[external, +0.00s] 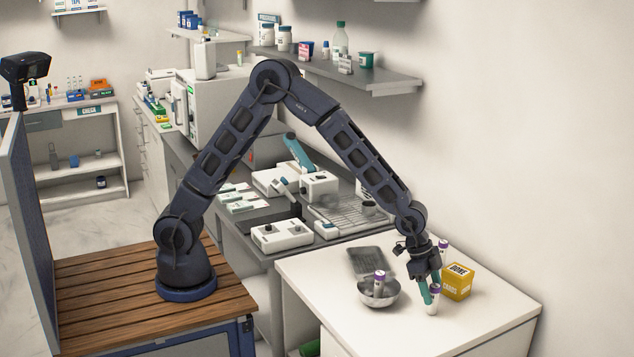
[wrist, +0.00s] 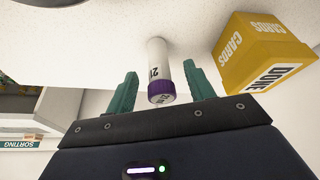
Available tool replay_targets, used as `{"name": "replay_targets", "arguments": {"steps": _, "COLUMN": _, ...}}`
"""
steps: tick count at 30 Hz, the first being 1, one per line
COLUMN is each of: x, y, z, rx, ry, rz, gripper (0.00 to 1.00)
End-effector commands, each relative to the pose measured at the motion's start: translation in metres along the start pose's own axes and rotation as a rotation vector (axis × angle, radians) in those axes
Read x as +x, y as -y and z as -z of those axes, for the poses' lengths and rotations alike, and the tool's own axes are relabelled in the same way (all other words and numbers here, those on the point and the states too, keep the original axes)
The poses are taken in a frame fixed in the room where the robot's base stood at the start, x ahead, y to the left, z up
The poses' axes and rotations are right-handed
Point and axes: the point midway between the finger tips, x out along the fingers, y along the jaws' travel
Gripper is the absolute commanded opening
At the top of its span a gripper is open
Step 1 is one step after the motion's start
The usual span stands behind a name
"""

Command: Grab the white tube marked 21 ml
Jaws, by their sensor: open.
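A white tube with a purple cap and the digits 21 (wrist: 157,62) stands between my fingers in the wrist view, with a gap on both sides. Its unit marking is not readable. In the external view, a purple-capped white tube (external: 433,304) stands on the white table at my fingertips. My gripper (external: 430,291) is open and points down, with its teal fingers around the tube in the wrist view (wrist: 160,75). Another purple-capped tube (external: 379,284) is in a metal bowl (external: 366,297), and a third (external: 443,246) shows behind my gripper; their markings are too small to read.
A yellow box marked DONE (external: 457,282) stands close to the right of my gripper; it also shows in the wrist view (wrist: 262,52). A dark grey rack or pad (external: 370,262) lies behind the bowl. The white table's front and right part (external: 480,325) is clear.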

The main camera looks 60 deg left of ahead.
Motion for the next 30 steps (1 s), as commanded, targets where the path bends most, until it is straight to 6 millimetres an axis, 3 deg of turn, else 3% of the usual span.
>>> {"name": "replay_targets", "arguments": {"steps": 6, "x": 0.027, "y": -0.001, "z": -0.001, "rx": 0.0, "ry": 0.002, "rz": 0.0, "gripper": 0.53}}
{"name": "replay_targets", "arguments": {"steps": 13, "x": 0.029, "y": 0.0, "z": -0.001, "rx": 0.0, "ry": 0.001, "rz": 0.0, "gripper": 0.53}}
{"name": "replay_targets", "arguments": {"steps": 14, "x": 0.029, "y": 0.0, "z": -0.001, "rx": 0.0, "ry": 0.001, "rz": 0.0, "gripper": 0.51}}
{"name": "replay_targets", "arguments": {"steps": 21, "x": 0.029, "y": -0.001, "z": -0.001, "rx": 0.0, "ry": 0.001, "rz": 0.0, "gripper": 0.06}}
{"name": "replay_targets", "arguments": {"steps": 30, "x": 0.027, "y": 0.0, "z": 0.0, "rx": 0.0, "ry": 0.0, "rz": 0.0, "gripper": 0.05}}
